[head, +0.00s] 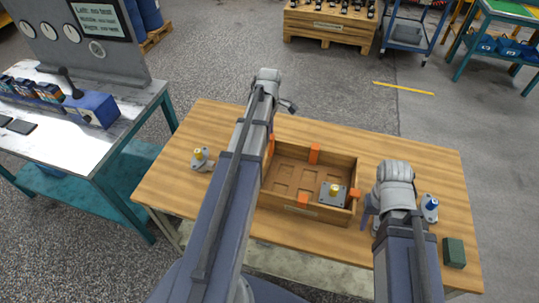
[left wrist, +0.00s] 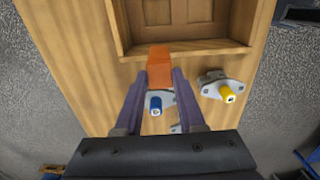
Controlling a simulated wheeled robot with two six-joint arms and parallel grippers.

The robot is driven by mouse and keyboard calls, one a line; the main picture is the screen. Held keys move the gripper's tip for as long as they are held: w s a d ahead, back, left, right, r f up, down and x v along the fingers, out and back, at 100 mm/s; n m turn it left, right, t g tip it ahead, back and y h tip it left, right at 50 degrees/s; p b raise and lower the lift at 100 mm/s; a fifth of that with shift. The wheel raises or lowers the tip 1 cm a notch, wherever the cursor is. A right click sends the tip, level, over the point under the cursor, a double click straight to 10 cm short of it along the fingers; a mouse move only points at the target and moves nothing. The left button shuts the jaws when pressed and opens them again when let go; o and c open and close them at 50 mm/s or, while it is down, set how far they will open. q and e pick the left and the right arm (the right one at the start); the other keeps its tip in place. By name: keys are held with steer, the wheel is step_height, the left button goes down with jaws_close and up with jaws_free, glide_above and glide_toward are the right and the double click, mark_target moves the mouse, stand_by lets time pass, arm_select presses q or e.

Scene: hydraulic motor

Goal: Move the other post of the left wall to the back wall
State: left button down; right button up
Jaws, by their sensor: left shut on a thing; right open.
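In the left wrist view my left gripper (left wrist: 160,78) is shut on an orange post (left wrist: 172,54), at the edge of the wooden box (left wrist: 122,28). I cannot tell whether the post still touches the wall. In the head view my left arm hides the gripper and most of the box's left wall; a bit of orange (head: 270,146) shows beside the arm. The box (head: 283,150) has an orange post on its back wall (head: 314,154), one on the right wall (head: 355,192) and one on the front wall (head: 303,199). My right gripper (head: 368,212) is open, right of the box.
A motor with a yellow shaft (head: 334,191) is inside the box at front right. Another yellow-shaft motor (head: 200,159) stands at left. A blue-shaft motor (head: 430,208) and a green block (head: 454,252) are at right. Another blue-shaft motor (left wrist: 156,104) sits beneath my left gripper.

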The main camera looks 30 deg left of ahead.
arm_select(q)
steer(key=shift+r+p, duration=2.1)
steer(key=shift+r, duration=0.2)
arm_select(e)
step_height(320, 180, up, 4)
steer(key=shift+r, duration=0.25)
